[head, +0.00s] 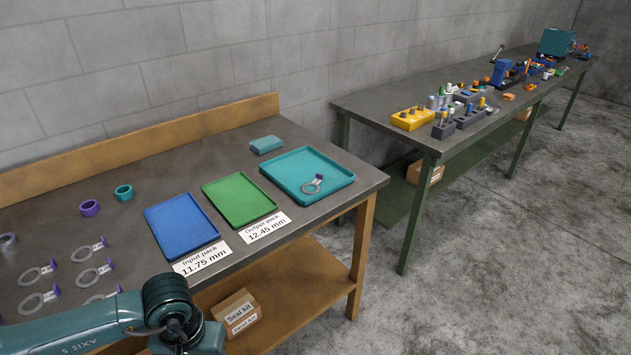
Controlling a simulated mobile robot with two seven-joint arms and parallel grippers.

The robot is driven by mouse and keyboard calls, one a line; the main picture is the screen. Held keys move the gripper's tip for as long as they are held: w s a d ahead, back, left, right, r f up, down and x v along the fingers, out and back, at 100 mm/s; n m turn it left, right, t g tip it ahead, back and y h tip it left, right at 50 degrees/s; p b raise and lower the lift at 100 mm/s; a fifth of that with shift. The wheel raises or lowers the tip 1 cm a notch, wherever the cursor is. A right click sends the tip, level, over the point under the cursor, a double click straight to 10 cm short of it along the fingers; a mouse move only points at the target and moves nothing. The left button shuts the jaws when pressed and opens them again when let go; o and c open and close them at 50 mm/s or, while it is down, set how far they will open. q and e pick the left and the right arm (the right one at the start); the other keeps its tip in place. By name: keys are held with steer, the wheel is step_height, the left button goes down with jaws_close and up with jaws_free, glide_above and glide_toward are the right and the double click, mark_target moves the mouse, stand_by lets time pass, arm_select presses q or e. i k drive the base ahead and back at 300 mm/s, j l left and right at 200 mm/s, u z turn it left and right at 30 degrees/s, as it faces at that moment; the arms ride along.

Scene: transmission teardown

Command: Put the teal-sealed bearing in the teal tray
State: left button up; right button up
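A teal ring (123,192), which looks like the teal-sealed bearing, lies on the near workbench, left of the trays and behind the blue one. A purple ring (90,208) lies just left of it, apart from it. The teal tray (336,187) is at the right end of the bench. A grey metal ring with a purple tag (313,184) lies inside it. My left arm reaches in at the bottom left, but its gripper fingers are out of the picture. My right gripper is not in view.
A blue tray (181,223) and a green tray (239,199) stand left of the teal tray, with labels in front. A teal block (266,144) lies behind them. Several tagged metal rings (88,252) lie at the left. Another bench (380,107) holds coloured parts.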

mark_target(309, 164)
steer(key=i+l, duration=0.2)
steer(key=l, duration=0.15)
steer(key=i+l+u, duration=0.1)
steer(key=i+l, duration=0.3)
steer(key=l, duration=0.25)
steer(key=i+l, duration=0.2)
steer(key=l, duration=0.15)
steer(key=i+l+u, duration=0.1)
steer(key=l, duration=0.25)
steer(key=i, duration=0.1)
